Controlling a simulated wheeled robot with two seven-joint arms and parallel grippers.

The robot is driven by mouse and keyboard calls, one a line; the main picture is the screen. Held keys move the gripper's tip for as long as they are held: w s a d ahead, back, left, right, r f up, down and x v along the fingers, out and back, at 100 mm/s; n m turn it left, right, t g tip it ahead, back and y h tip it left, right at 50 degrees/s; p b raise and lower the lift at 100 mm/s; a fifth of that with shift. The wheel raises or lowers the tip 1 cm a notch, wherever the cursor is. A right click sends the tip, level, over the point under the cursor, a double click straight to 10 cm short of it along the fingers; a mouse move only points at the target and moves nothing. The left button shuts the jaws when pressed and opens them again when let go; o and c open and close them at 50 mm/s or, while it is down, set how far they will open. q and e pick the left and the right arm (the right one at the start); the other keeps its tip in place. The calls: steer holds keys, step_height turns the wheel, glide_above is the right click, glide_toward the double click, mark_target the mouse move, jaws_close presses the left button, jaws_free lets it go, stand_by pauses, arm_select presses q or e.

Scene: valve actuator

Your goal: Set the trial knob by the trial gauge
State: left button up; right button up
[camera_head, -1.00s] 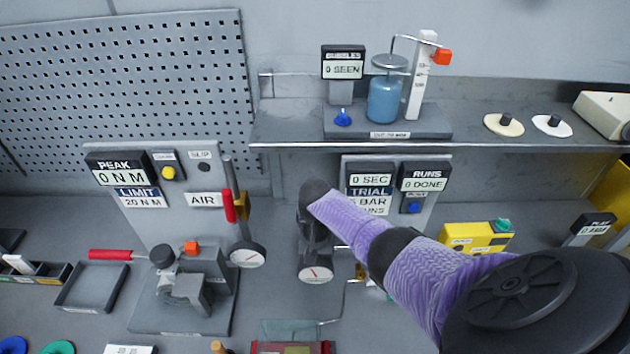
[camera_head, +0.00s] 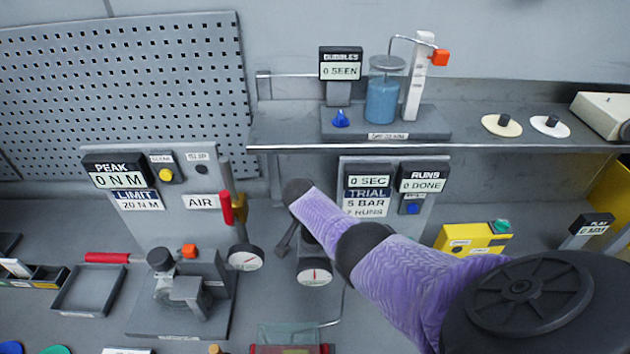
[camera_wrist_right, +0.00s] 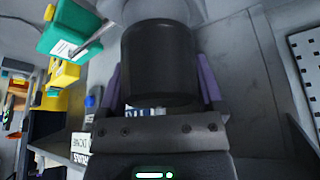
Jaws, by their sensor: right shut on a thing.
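The trial gauge (camera_head: 314,272) is a round white dial with a red needle standing near upright, low at the centre of the head view. In the right wrist view my right gripper (camera_wrist_right: 162,95) is shut on a thick black round knob (camera_wrist_right: 160,60), with a finger on each side. In the head view the knob is mostly hidden by my wrist. My left gripper is out of view.
A shelf (camera_head: 470,143) above carries a blue bubble jar (camera_head: 382,99). The PEAK panel (camera_head: 125,178) and a second gauge (camera_head: 245,257) stand to the left. A glass-like plate (camera_head: 288,335) is in front.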

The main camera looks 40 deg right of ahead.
steer(key=shift+w+r, duration=0.1)
steer(key=o, duration=1)
steer(key=p+v, duration=0.3)
steer(key=v, duration=0.1)
steer(key=shift+r+p, duration=0.25)
steer(key=shift+p, duration=0.1)
steer(key=p+v, duration=0.2)
steer(key=v, duration=0.3)
steer(key=shift+a+r, duration=0.15)
